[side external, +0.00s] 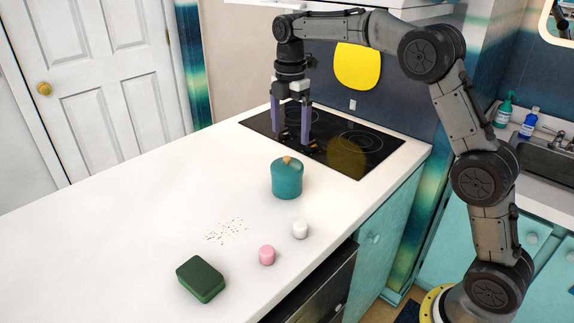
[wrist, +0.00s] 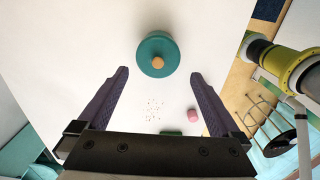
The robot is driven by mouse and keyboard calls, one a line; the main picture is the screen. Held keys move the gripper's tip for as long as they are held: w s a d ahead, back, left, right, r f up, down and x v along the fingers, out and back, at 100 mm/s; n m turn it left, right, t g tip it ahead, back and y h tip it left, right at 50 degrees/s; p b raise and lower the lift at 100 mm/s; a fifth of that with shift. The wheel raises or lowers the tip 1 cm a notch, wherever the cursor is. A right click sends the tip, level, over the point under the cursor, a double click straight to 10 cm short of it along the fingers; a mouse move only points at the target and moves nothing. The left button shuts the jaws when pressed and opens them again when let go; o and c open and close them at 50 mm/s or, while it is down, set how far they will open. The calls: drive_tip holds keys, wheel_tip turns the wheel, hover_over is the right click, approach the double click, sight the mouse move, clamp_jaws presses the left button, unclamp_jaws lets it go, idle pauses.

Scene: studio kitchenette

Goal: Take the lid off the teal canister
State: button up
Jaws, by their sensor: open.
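The teal canister (side external: 287,184) stands upright on the white counter, near the cooktop's front edge. Its teal lid (side external: 286,166) with a round tan knob (side external: 287,159) is on top of it. In the wrist view the lid (wrist: 152,45) and its knob (wrist: 158,63) show from above, beyond my fingertips and between their lines. My gripper (side external: 292,138) is open and empty, pointing down over the cooktop behind the canister in the side view. Its two purple fingers are wide apart in the wrist view (wrist: 159,74) and apart from the canister.
A black cooktop (side external: 372,150) lies behind the canister. The counter's left part (side external: 110,235) is clear. A sink (side external: 550,152) is at right.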

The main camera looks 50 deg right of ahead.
sight(287, 157)
drive_tip(key=f, duration=0.8)
drive_tip(key=shift+w+a, duration=0.1)
drive_tip(key=shift+a, duration=0.3)
drive_tip(key=shift+c, duration=0.3)
